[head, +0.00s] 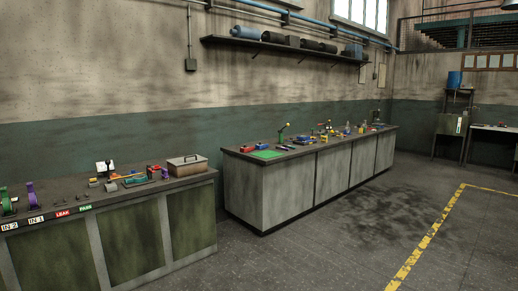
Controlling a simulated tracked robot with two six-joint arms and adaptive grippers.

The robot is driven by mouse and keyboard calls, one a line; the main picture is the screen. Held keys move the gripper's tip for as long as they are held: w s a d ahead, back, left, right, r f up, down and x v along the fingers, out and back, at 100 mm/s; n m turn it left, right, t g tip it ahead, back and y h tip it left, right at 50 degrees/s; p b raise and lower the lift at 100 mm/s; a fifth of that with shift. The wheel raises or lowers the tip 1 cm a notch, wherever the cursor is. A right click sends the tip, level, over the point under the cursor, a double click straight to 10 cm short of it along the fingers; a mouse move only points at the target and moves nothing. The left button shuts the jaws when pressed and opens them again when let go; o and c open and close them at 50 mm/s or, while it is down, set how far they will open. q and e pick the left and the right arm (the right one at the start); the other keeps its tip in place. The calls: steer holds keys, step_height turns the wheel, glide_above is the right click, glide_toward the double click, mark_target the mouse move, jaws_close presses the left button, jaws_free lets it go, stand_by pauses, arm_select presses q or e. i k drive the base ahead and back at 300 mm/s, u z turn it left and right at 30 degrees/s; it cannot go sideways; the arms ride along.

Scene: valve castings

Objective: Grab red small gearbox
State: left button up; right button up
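Neither of my grippers is in the head view. Small red items show on two benches. On the farther bench (300,180), a red block (246,149) sits near the front left end, beside a green mat (267,154), and another small red piece (261,146) lies just behind the mat. On the nearer left bench (190,184), small red pieces (154,168) lie among other coloured parts. All are too small to tell which one is a gearbox.
A gap separates the two benches. Open floor (350,240) lies in front, with a yellow line (425,242). A shelf (285,47) hangs on the wall.

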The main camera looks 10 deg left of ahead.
mark_target(243, 150)
steer(key=z, duration=0.6)
steer(key=k, duration=0.55)
steer(key=z, duration=0.85)
steer(key=k, duration=0.75)
steer(key=z, duration=0.7)
steer(key=i, duration=0.8)
steer(key=u, duration=0.4)
steer(key=i, duration=1.4)
steer(key=u, duration=0.45)
steer(key=i, duration=2.7)
steer(key=u, duration=0.3)
steer(key=i, duration=1.3)
steer(key=u, duration=0.2)
